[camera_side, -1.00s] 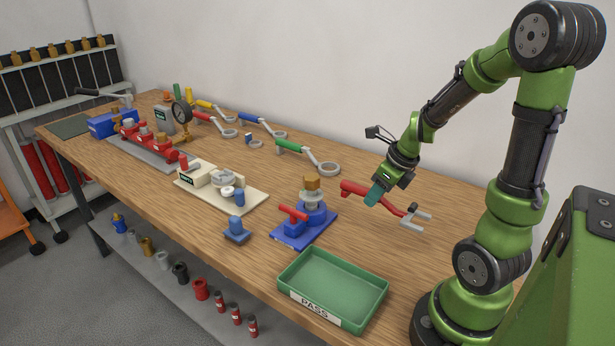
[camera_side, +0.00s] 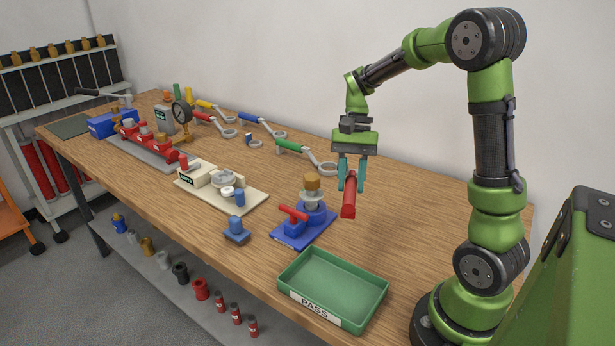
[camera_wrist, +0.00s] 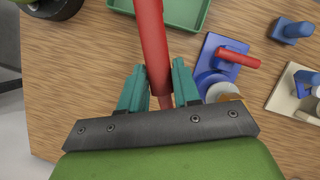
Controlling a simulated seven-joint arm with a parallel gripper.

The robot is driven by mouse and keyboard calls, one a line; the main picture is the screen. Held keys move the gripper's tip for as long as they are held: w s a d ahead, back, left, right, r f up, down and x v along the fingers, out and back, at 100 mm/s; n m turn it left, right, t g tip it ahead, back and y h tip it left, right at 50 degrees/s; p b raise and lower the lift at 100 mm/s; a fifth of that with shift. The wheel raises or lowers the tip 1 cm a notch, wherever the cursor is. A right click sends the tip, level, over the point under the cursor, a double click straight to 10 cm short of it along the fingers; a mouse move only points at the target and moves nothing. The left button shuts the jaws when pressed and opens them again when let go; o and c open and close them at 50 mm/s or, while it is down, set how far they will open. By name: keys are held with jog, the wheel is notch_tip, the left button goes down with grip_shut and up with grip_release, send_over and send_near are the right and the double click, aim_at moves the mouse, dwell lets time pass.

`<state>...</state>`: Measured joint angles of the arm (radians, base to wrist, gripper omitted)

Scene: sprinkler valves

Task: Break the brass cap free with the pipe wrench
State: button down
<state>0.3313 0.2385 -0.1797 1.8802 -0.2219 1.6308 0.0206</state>
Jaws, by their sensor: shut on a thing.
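My gripper (camera_side: 350,185) is shut on the red handle of the pipe wrench (camera_side: 348,206) and holds it above the table. In the wrist view the red handle (camera_wrist: 152,40) passes between the teal fingertips (camera_wrist: 158,82) and points up the picture. The wrench's grey jaw is hidden in both views. The brass cap (camera_side: 312,182) sits on top of the valve (camera_side: 313,204), which has a red lever and stands on a blue base (camera_side: 290,240). In the side view the cap is left of my gripper, apart from the wrench. In the wrist view the blue base (camera_wrist: 213,47) is to the right.
An empty green tray (camera_side: 368,300) marked PASS stands at the front edge. A blue block (camera_side: 237,232) and a cream fixture (camera_side: 240,195) are left of the valve. A green-handled wrench (camera_side: 292,146) lies behind it. The table right of the wrench is clear.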

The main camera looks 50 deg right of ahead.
jog(key=w+a+r+n+g+h, duration=0.2)
jog(key=w+a+r+n+h, duration=0.15)
jog(key=w+a+n, duration=0.6)
jog(key=s+d+r+m+y, duration=0.2)
jog(key=s+d+r+m, duration=0.2)
jog(key=s, duration=0.2)
jog(key=shift+s+m+t, duration=0.3)
jog(key=shift+s+m, duration=0.05)
jog(key=shift+f+y, duration=0.1)
jog(key=shift+y, duration=0.15)
notch_tip(320, 180, down, 7)
dwell(1.2)
